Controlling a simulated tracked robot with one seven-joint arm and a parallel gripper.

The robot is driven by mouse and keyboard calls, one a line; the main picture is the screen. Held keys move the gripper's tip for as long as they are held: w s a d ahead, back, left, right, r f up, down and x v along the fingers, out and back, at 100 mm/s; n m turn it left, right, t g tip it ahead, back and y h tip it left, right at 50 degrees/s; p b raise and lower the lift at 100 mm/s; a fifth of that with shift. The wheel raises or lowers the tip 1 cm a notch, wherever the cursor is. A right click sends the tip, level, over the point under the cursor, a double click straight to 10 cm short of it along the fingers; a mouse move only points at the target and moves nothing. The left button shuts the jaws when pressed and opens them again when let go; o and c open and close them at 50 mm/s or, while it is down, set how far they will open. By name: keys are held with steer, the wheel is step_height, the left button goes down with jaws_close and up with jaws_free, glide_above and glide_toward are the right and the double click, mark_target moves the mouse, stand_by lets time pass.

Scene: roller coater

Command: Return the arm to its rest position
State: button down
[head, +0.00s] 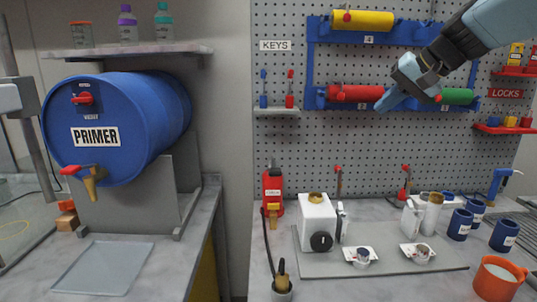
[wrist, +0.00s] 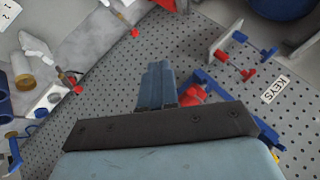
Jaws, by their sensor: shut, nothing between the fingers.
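My gripper (head: 392,101) is in the upper right of the head view, raised well above the right bench and in front of the pegboard. Its blue-grey fingers are shut with nothing between them. In the head view they overlap the gap between the red roller (head: 355,93) and the green roller (head: 457,96) on the blue rack (head: 312,62). I cannot tell how far the fingers are from the rack. In the wrist view my shut fingers (wrist: 159,84) stand in the middle, with part of a red roller (wrist: 193,95) and the blue rack just beyond them.
The right bench holds a grey plate (head: 300,264) with white devices, several dark blue cups (head: 460,224) and an orange-red cup (head: 497,280). A KEYS shelf (head: 276,111) and red LOCKS shelves (head: 505,128) flank the rack.

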steer(key=s+a+f+n+h, duration=0.1)
steer(key=s+a+f+h, duration=0.1)
steer(key=s+f, duration=0.6)
steer(key=s+a+f+n+g+h, duration=0.1)
steer(key=s+f+n+h, duration=0.1)
steer(key=s+f, duration=0.6)
steer(key=shift+s+a+h, duration=0.35)
steer(key=shift+s+h, duration=0.45)
steer(key=shift+s, duration=0.45)
steer(key=c, duration=1.9)
jaws_free()
